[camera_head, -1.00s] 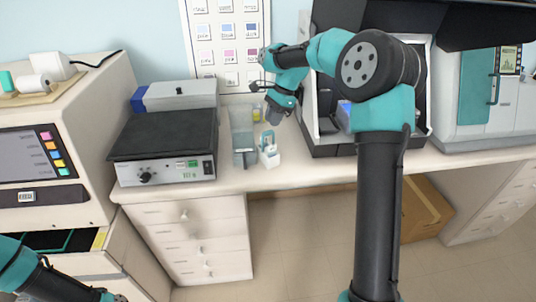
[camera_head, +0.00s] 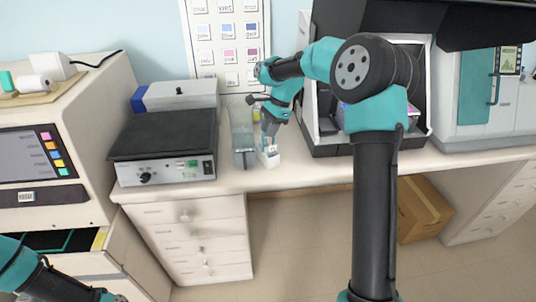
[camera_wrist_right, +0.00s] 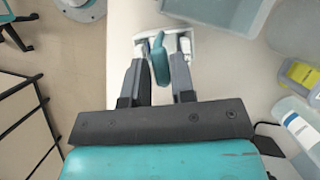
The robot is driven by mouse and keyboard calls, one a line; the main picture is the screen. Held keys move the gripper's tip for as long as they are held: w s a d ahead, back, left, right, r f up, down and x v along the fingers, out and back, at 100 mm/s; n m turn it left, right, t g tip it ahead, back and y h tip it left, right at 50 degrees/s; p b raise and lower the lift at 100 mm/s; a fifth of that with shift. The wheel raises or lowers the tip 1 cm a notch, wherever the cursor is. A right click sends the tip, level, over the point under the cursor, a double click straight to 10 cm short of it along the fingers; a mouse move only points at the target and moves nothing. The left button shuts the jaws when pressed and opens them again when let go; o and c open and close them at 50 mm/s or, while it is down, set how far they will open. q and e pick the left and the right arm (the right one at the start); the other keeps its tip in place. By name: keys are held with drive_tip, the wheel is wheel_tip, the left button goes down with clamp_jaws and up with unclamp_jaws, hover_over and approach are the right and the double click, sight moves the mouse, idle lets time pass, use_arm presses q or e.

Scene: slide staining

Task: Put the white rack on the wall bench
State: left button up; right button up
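The small white rack (camera_head: 269,160) stands near the front edge of the pale wall bench (camera_head: 320,174), to the right of a clear tank. A teal piece (camera_wrist_right: 159,60) stands up from the rack, which also shows at the top of the right wrist view (camera_wrist_right: 141,49). My right gripper (camera_head: 269,141) points down over the rack. In the wrist view its two fingers (camera_wrist_right: 162,62) are apart on either side of the teal piece, with gaps visible. My left gripper (camera_head: 117,298) is at the lower left, cut off by the frame edge; its fingers are unclear.
The clear tank (camera_head: 243,148) stands close to the rack's left. A dark-topped hot plate (camera_head: 165,135) is further left. Bottles, one with a yellow label (camera_wrist_right: 302,74), stand behind the rack. An open dark-framed machine (camera_head: 325,146) is to the right. Free bench lies before it.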

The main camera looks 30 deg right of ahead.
drive_tip(key=x, duration=0.3)
drive_tip(key=shift+f, duration=0.2)
clamp_jaws()
idle(0.3)
